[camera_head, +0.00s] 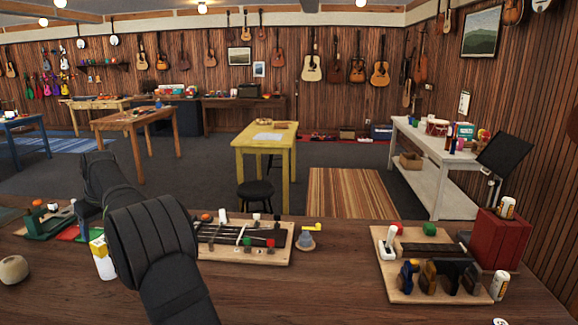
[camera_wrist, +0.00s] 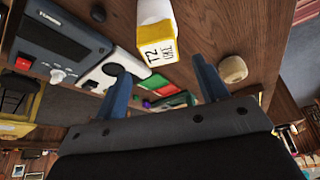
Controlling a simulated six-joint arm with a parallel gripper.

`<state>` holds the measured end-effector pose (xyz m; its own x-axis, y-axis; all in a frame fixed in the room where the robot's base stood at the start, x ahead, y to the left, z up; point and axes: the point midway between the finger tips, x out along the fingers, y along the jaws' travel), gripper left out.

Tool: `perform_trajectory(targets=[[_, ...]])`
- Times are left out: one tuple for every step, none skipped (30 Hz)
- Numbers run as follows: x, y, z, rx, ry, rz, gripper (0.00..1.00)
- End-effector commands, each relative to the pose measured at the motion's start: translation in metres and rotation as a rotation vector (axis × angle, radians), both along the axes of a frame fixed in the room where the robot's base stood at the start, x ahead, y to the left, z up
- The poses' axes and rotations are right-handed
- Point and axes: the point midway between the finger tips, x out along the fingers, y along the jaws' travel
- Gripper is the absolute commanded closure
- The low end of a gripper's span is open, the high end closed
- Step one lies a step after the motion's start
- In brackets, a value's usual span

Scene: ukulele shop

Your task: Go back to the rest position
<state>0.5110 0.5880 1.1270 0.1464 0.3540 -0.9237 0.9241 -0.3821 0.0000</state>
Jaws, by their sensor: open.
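My gripper (camera_wrist: 162,78) is open in the wrist view, its two blue-grey fingers apart with nothing held between them. A white bottle with a yellow part marked T2 (camera_wrist: 157,45) shows just beyond the fingertips, apart from them as far as I can tell. In the head view this yellow-and-white bottle (camera_head: 102,258) stands on the bench left of my dark arm. There the arm hides most of my gripper; one bluish finger (camera_head: 88,212) shows at its left, above the bench.
A wooden workbench (camera_head: 330,290) spans the front. A board with a fretted neck (camera_head: 240,240) lies right of my arm. A tool rack (camera_head: 435,275) and red box (camera_head: 498,240) stand far right. A round beige object (camera_head: 13,269) sits at left. The bench between the boards is mostly clear.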

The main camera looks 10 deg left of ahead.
Motion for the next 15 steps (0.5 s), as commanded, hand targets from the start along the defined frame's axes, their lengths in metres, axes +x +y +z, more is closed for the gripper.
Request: perform_trajectory(targets=[[-0.001, -0.004, 0.012, 0.003, -0.002, 0.0, 0.33], [-0.002, -0.006, 0.017, 0.002, -0.002, 0.0, 0.33], [-0.003, -0.009, 0.025, 0.003, -0.002, 0.0, 0.33], [-0.004, -0.011, 0.031, 0.003, -0.002, 0.0, 0.33], [-0.005, -0.013, 0.036, 0.003, -0.002, 0.0, 0.33], [-0.006, -0.016, 0.043, 0.003, -0.002, 0.0, 0.33], [-0.007, -0.018, 0.049, 0.003, -0.002, 0.0, 0.33], [-0.008, -0.02, 0.055, 0.003, -0.003, 0.001, 0.33], [-0.008, -0.019, 0.051, -0.001, 0.001, 0.0, 0.33], [-0.007, -0.016, 0.042, -0.003, 0.003, 0.001, 0.33], [-0.006, -0.014, 0.035, -0.003, 0.003, 0.001, 0.33], [-0.005, -0.011, 0.027, -0.003, 0.003, 0.001, 0.33], [-0.004, -0.009, 0.022, -0.003, 0.003, 0.001, 0.33], [-0.003, -0.007, 0.017, -0.002, 0.002, 0.0, 0.33], [-0.002, -0.004, 0.009, -0.002, 0.002, 0.0, 0.33]])
